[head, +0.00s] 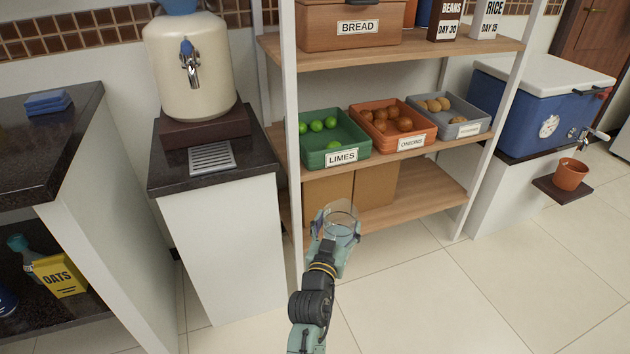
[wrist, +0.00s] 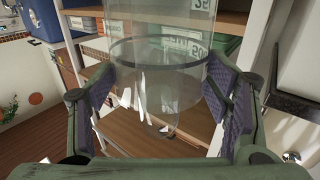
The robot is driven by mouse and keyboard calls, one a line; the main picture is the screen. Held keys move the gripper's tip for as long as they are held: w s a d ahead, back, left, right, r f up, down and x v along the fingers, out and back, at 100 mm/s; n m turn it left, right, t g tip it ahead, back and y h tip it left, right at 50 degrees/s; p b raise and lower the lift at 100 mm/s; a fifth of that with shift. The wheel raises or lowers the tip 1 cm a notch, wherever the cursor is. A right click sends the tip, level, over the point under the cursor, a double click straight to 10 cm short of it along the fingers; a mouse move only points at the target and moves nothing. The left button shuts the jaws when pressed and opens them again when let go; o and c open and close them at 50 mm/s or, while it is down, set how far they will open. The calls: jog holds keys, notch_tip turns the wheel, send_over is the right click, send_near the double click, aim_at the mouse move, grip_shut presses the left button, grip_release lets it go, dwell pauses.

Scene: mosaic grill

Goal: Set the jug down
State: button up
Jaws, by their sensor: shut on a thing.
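A clear glass jug (head: 341,217) is held in my gripper (head: 337,238), in front of the shelf unit in the head view. In the wrist view the see-through jug (wrist: 160,75) spans the space between the two finger pads, which press on its sides. My gripper (wrist: 163,90) is shut on it. No surface shows directly under the jug, and it appears to hang in the air. I see no clear contents in it. Its lower part is partly hidden by my gripper in the head view.
A counter (head: 215,178) with a cream dispenser (head: 187,70) and drip grate (head: 211,158) stands left. The shelf unit (head: 440,200) holds limes, onions and potatoes in bins, with cardboard boxes (head: 375,185) below. A blue cooler (head: 530,105) and an orange cup (head: 571,174) are right. A dark counter (head: 50,135) is far left.

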jog(key=s+a+f+b, duration=0.2)
jog(key=a+f, duration=0.3)
jog(key=f, duration=0.4)
jog(key=s+a+f+y+b, duration=0.1)
jog(key=s+a+f, duration=0.3)
jog(key=f, duration=0.5)
jog(key=shift+a+n+b, duration=0.4)
jog(key=shift+a+b, duration=0.3)
jog(key=shift+a, duration=0.05)
